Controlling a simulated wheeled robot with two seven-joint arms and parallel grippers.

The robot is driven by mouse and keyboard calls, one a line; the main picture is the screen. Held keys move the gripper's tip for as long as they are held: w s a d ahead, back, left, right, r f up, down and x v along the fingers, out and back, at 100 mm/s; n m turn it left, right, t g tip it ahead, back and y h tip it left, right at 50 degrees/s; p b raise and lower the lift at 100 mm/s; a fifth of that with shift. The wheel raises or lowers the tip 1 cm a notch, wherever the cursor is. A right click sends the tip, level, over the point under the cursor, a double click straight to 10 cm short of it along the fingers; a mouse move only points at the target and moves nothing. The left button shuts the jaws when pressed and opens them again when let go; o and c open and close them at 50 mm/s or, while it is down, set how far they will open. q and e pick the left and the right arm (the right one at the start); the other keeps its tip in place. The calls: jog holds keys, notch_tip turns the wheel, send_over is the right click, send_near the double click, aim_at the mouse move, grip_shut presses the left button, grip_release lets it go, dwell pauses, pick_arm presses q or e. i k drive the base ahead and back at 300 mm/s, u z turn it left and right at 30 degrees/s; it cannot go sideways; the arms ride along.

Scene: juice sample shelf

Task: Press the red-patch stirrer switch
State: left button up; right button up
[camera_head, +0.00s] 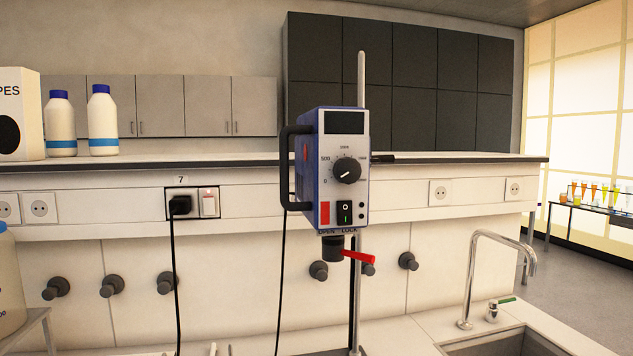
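The overhead stirrer (347,148), a blue and grey box with a black display and dial, is mounted on a metal rod in the middle of the head view. A red patch (325,213) is at the lower left of its front. Directly right of the patch is a black rocker switch (345,212) marked O above and I below. Which side is pressed in is too small to tell. The display looks dark. A black handle (293,168) juts from the stirrer's left side. Neither of my grippers is in view.
A red lever (358,257) sticks out below the stirrer. A plugged-in socket (180,205) and white wall switch (209,203) are left, under the label 7. A tap (473,275) and sink stand lower right. Bottles (102,125) stand on the upper shelf. Space before the stirrer looks clear.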

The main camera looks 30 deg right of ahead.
aim_at(344, 207)
jog(key=k, duration=1)
jog(key=u, duration=0.7)
jog(key=i, duration=1.4)
jog(key=z, duration=1.35)
